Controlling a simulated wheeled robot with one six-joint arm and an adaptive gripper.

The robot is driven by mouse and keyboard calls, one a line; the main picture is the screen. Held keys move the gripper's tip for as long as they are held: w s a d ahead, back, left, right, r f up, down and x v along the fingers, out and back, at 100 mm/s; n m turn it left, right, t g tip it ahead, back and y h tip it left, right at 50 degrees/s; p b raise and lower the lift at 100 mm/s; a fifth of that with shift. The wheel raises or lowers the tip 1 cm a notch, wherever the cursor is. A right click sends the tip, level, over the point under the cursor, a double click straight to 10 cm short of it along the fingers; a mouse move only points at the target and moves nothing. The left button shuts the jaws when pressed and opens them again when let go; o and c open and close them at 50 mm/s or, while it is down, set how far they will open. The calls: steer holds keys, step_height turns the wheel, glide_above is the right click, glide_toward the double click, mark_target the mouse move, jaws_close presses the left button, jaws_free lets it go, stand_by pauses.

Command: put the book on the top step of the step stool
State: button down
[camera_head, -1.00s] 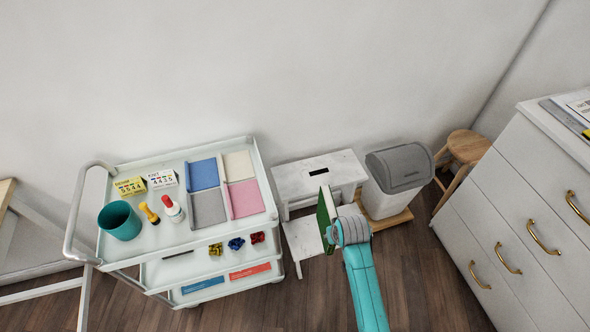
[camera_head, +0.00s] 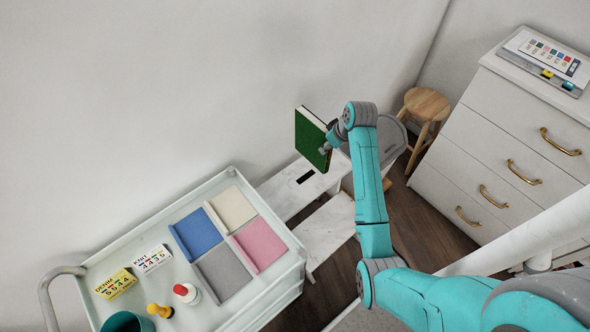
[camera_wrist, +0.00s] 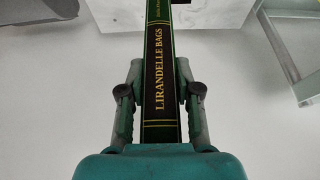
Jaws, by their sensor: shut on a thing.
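My gripper (camera_head: 329,146) is shut on the green book (camera_head: 311,134), which it holds upright by the spine. In the wrist view the dark spine (camera_wrist: 160,75) reads "LIRANDELLE BAGS" and sits between the two fingers (camera_wrist: 160,97). The white step stool (camera_head: 325,228) stands against the wall. Its top step (camera_head: 283,191) has a dark slot, and the book is above that step's back right part in the head view. The book's lower edge appears clear of the step, but the gap is hard to judge. My arm covers part of the stool's right side.
A grey-lidded bin (camera_head: 394,140) is behind my arm, beside the stool. A wooden stool (camera_head: 426,103) and white drawers (camera_head: 500,160) are at the right.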

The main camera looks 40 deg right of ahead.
mark_target(326, 162)
steer(key=shift+w+d+f, duration=0.1)
steer(key=shift+d+f, duration=0.05)
steer(key=shift+f, duration=4.7)
steer(key=c, duration=0.8)
jaws_free()
steer(key=shift+f, duration=0.15)
steer(key=v, duration=1.2)
